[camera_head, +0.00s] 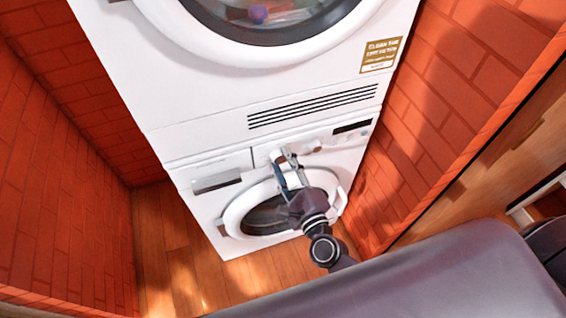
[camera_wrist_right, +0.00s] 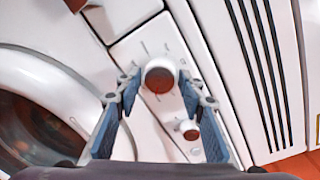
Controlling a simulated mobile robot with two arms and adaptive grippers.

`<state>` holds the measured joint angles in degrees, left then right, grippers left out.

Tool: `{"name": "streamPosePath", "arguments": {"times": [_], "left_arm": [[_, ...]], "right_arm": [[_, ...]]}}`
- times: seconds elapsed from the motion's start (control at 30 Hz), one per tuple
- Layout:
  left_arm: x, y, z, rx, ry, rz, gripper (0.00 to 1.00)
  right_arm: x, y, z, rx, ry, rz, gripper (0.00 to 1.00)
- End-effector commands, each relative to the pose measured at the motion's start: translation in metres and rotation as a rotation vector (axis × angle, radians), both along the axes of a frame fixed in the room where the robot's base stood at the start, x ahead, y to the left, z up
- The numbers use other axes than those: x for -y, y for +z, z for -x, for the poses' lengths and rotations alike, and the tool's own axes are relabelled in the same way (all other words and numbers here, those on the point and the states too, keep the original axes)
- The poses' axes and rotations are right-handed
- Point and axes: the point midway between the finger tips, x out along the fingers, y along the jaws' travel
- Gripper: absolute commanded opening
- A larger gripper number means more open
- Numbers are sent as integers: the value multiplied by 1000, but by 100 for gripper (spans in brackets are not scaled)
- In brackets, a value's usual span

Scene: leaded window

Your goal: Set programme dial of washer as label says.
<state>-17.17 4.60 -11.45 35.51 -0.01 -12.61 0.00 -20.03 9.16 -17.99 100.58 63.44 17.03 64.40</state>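The washer (camera_head: 212,201) is the lower of two stacked white machines, with a round door. Its large round programme dial (camera_wrist_right: 159,75) shows in the right wrist view, with tick marks around it. Its pointer setting cannot be read. In the head view the dial (camera_head: 278,156) is partly hidden by my right gripper (camera_head: 285,160). The label (camera_head: 381,55), brown and white, is on the upper machine at right; its text is too small to read surely. In the wrist view my right gripper (camera_wrist_right: 159,84) is open, its fingers on either side of the dial, without clear contact. My left gripper is not in view.
A smaller knob (camera_wrist_right: 188,130) sits beside the dial. The washer has a drawer (camera_head: 216,181) at left and a dark display (camera_head: 352,126) at right. The upper machine (camera_head: 160,90) has a vent grille (camera_head: 312,106). Brick walls (camera_head: 60,180) stand close on both sides.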

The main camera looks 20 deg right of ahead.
Motion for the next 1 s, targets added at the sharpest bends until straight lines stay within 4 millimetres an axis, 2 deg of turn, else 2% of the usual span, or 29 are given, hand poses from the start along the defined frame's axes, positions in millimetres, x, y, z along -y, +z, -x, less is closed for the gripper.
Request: {"name": "streamPosePath", "arguments": {"times": [0.1, 0.37, 0.47, 0.57, 0.8, 1.0], "left_arm": [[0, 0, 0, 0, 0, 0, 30], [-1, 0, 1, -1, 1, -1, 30], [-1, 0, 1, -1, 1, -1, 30], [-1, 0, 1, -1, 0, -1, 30], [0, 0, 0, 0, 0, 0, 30], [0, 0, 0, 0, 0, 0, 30]], "right_arm": [[0, 0, 0, 0, 0, 1, 50], [0, 0, 0, 1, 1, 1, 50], [0, 0, 6, -1, 1, 2, 50], [1, 0, 20, -2, 2, 1, 50], [5, 2, 72, -5, 3, 3, 50], [8, 4, 106, -3, 1, 1, 50]]}}
